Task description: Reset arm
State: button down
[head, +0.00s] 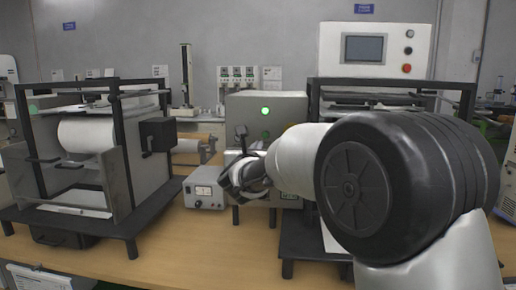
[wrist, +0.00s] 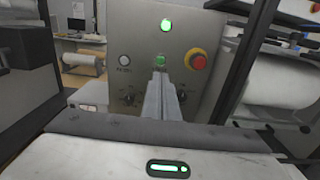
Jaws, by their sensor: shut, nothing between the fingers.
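My gripper (head: 240,178) is at the end of my arm in the middle of the head view, in front of a grey control box (head: 290,107). In the wrist view my gripper (wrist: 160,78) shows its two fingers together, with nothing between them. They point at the front panel of the control box (wrist: 185,45), and their tips overlap the area just below a small green button (wrist: 160,61). Whether they touch the panel, I cannot tell. A green lamp (wrist: 166,25) is lit above. A red button on a yellow ring (wrist: 197,61) is to the right, a white button (wrist: 124,60) to the left.
A roll machine in a black frame (head: 115,165) stands at left on the wooden table (head: 165,262). A small white meter box (head: 204,188) sits beside my gripper. Another framed machine with a screen (head: 364,49) stands behind my arm. The table's front middle is clear.

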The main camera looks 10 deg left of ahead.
jog(key=s+d+n+g+y, duration=0.2)
jog(key=s+d+n, duration=0.2)
jog(key=s+n, duration=0.45)
jog(key=s+d+n+g+y, duration=0.25)
jog(key=s+n, duration=0.35)
jog(key=n, duration=0.5)
jog(key=s+d+f+n+g+h, duration=0.1)
jog(key=s+d+f+n+g, duration=0.2)
jog(key=s+d+f+n, duration=0.5)
jog(key=s+d+f+n+g+h, duration=0.2)
jog(key=s+d+n, duration=0.1)
jog(key=s, duration=0.9)
jog(key=s+d+f+n+g+h, duration=0.1)
jog(key=s+d+f+n+g, duration=0.2)
jog(key=s+d+f+n, duration=0.5)
jog(key=s+a+r+m+p, duration=0.1)
jog(key=a+r+m+p, duration=0.1)
jog(key=r+p, duration=2.3)
notch_tip(320, 180, up, 3)
jog(key=shift+a+r, duration=0.15)
jog(key=shift+a, duration=0.4)
jog(key=shift+s, duration=0.1)
